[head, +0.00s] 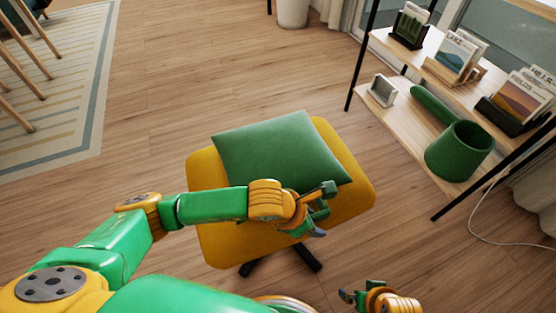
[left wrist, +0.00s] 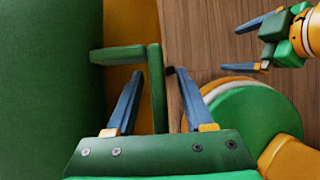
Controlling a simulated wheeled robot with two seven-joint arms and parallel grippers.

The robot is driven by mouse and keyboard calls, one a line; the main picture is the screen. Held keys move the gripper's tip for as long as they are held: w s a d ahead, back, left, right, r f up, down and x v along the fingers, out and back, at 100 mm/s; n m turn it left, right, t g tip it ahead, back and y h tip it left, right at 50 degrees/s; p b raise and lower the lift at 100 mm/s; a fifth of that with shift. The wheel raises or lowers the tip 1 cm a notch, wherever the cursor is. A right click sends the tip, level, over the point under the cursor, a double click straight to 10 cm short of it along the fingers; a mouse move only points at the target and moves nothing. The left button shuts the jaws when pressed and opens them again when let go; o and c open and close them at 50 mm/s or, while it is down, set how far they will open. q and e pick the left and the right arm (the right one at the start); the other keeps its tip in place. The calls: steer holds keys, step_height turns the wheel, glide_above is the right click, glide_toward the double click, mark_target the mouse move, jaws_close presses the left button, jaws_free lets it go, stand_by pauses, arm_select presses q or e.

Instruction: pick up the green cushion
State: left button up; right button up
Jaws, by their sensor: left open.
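The green cushion (head: 275,145) lies on the seat of a yellow stool (head: 212,235) with a dark base. In the left wrist view the cushion (left wrist: 45,85) fills the left side. My left gripper (head: 324,211) is at the cushion's near right edge, over the seat, and covers part of that edge. Its blue fingers (left wrist: 157,72) are apart, and the cushion is left of them, not between them. My right gripper (head: 350,296) is low at the bottom of the head view. In the left wrist view its fingers (left wrist: 231,49) are apart with nothing between them.
A shelf (head: 403,120) with black posts stands at the right. It holds a green pot (head: 460,151), cards and a small frame (head: 383,90). A white cable lies on the floor at far right. A striped rug (head: 85,80) is at left. Wood floor around the stool is clear.

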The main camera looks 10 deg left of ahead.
arm_select(q)
jaws_close()
steer(key=shift+r, duration=0.1)
stand_by(1.2)
